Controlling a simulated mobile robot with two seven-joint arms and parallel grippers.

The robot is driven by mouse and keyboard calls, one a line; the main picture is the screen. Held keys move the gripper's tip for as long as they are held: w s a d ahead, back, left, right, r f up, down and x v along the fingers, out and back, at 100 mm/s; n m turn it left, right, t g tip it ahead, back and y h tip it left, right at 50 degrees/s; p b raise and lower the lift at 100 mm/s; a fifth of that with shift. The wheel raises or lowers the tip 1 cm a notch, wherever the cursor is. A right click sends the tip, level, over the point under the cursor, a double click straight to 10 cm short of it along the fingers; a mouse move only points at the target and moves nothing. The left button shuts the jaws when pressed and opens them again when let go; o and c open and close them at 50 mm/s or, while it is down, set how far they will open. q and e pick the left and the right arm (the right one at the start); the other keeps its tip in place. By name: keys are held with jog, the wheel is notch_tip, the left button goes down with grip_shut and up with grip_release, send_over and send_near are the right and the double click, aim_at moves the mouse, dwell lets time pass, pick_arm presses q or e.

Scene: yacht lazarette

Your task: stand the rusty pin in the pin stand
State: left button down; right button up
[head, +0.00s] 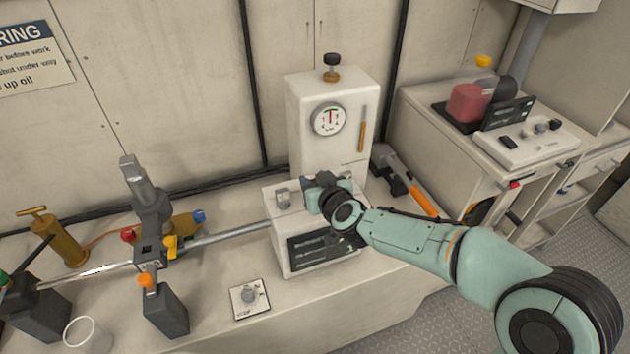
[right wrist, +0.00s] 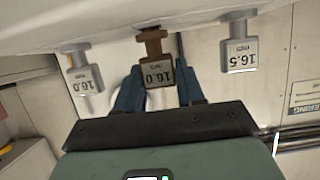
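The rusty pin (right wrist: 153,42) is brown with a grey, labelled block-shaped head. It is upside down in the right wrist view, in line with two grey pins, one at the left (right wrist: 77,62) and one at the right (right wrist: 238,45). Its foot meets the edge of a white surface (right wrist: 110,18). My right gripper (right wrist: 160,80) has its blue fingers close against both sides of the pin's head. In the head view, my right gripper (head: 325,190) hides the rusty pin above a white box (head: 282,262) with a dark screen. I cannot tell which part is the pin stand. My left gripper is not seen.
A tall white unit with a dial (head: 345,95) stands just behind my right gripper. A grey pin (head: 283,198) stands on the box's left part.

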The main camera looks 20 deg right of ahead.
jog(key=o, duration=0.5)
jog(key=shift+s+r, duration=0.1)
jog(key=shift+s, duration=0.1)
jog(key=p+v, duration=0.3)
jog(key=v, duration=1)
